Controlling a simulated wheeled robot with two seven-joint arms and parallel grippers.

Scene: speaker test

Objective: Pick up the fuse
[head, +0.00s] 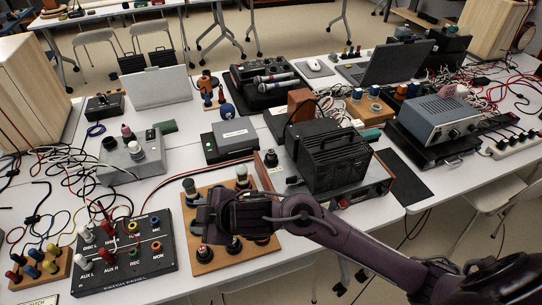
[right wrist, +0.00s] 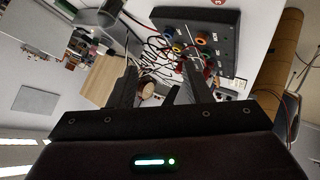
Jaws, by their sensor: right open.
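I cannot make out the fuse for certain in either view; it may be hidden by my right gripper or too small to tell. My right gripper (head: 207,217) is over the left part of a wooden board (head: 212,267) that carries several dark and pale posts, such as one at its back left (head: 190,187). The right wrist view shows the two fingers of this gripper (right wrist: 160,85) apart. A small dark piece (right wrist: 173,95) shows between them; I cannot tell what it is or whether it touches. My left gripper is not in view.
A black patch panel (head: 122,262) with coloured jacks lies left of the board. A black amplifier-like box (head: 325,155) stands behind my right arm. A grey box with knobs (head: 133,160) and tangled cables (head: 75,170) are at the left. Little table is free around the board.

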